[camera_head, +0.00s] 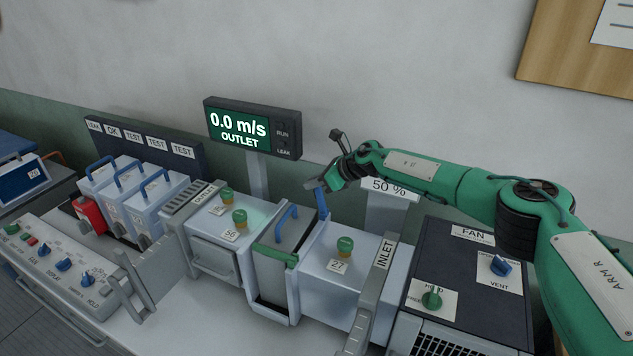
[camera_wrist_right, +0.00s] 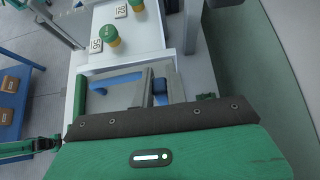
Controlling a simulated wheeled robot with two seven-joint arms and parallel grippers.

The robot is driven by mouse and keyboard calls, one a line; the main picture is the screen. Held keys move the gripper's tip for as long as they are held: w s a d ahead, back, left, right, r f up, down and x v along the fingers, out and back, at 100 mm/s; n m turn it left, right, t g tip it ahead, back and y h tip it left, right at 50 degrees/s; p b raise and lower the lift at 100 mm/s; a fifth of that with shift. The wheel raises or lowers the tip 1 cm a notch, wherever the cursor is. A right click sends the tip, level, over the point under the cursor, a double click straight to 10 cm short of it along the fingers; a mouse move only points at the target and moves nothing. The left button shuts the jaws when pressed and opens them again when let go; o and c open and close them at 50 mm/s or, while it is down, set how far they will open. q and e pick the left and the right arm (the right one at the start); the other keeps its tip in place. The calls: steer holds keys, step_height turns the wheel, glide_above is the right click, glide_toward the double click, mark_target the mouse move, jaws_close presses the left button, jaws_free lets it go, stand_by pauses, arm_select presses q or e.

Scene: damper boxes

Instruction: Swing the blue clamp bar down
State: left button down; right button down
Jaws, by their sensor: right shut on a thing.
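The blue clamp bar (camera_head: 322,203) stands upright at the back edge of the middle damper box, between that box and the box labelled 27. My right gripper (camera_head: 319,184) is at its upper end and is shut on it. In the right wrist view the blue bar (camera_wrist_right: 160,90) shows between the two grey fingers (camera_wrist_right: 158,84). The damper box (camera_head: 272,279) in the middle has a blue handle (camera_head: 287,218) on top and a green strip (camera_head: 275,255) along its front edge.
The box labelled 56 (camera_head: 217,257) and the box labelled 27 (camera_head: 330,270) flank the damper box, with green-topped knobs on them. A display (camera_head: 252,127) reading 0.0 m/s stands behind. The dark fan unit (camera_head: 463,280) is at right. Several blue-handled boxes (camera_head: 150,205) stand at left.

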steer(key=shift+r, duration=0.1)
steer(key=c, duration=1.4)
jaws_free()
steer(key=b+v, duration=0.5)
steer(key=v, duration=0.8)
steer(key=shift+d+r, duration=0.15)
steer(key=shift+d, duration=0.2)
